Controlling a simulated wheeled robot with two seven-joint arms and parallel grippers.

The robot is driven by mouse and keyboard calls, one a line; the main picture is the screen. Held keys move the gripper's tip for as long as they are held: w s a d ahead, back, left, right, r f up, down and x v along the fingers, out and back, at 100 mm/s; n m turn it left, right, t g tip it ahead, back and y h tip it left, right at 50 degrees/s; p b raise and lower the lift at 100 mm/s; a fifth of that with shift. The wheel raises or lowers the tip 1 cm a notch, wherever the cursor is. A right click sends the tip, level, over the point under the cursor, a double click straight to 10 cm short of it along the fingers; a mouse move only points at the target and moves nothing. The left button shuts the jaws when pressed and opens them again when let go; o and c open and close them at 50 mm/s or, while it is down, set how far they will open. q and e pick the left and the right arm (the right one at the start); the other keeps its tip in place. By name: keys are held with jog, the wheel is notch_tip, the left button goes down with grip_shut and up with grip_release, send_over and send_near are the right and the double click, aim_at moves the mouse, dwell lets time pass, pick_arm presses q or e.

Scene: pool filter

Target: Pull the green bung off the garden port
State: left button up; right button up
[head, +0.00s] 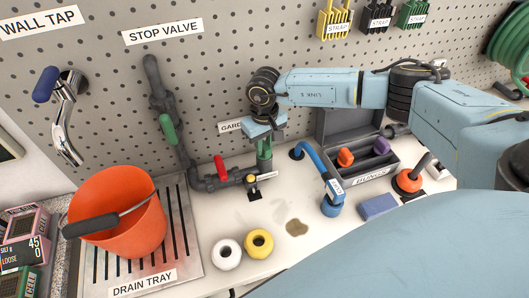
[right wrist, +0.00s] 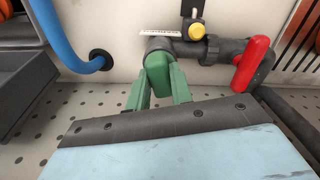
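The green bung (right wrist: 158,72) sits on the end of the dark garden port pipe (right wrist: 160,44) in the right wrist view. My right gripper (right wrist: 161,84) has its two green fingers on either side of the bung, with no clear gap between them and it. In the head view my right gripper (head: 264,145) reaches down to the port from above, in front of the partly hidden GARDEN label (head: 230,127). The bung is hard to tell from the green fingers there. My left gripper is not in view.
A red valve handle (head: 220,167) and a yellow knob (head: 252,179) are close to the port. A blue hose (head: 312,158) and the grey BUNGS box (head: 374,178) lie to the right. An orange bucket (head: 118,238) stands on the drain tray (head: 190,240) at left.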

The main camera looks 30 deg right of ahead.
grip_shut()
jog(key=shift+r+p, duration=0.35)
jog(key=shift+r, duration=0.4)
jog(key=shift+r+p, duration=1.6)
jog(key=shift+r, duration=1.4)
